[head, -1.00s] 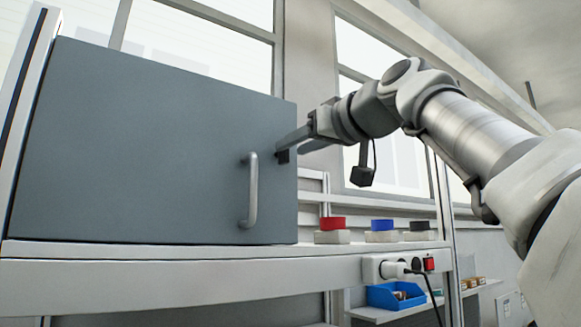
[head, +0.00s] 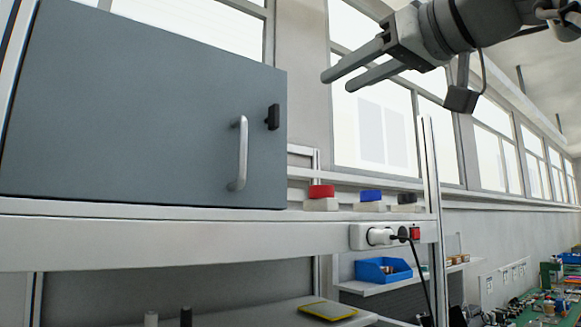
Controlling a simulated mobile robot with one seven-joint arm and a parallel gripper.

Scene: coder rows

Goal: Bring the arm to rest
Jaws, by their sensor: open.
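My gripper (head: 338,80) is in the upper right of the head view, with its two fingers apart and nothing between them. It points left and hangs in the air to the right of the grey cabinet (head: 130,110), clear of it. The rest of my arm runs out of the picture at the top right. The cabinet's door is shut. It has a silver handle (head: 240,153) and a small black latch (head: 273,117) near its right edge.
The cabinet stands on a shelf (head: 180,240). Right of it sit a red block (head: 321,191), a blue block (head: 371,195) and a black block (head: 407,198) on pale bases. A power strip (head: 372,236) is on the shelf edge. A blue bin (head: 383,270) stands lower.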

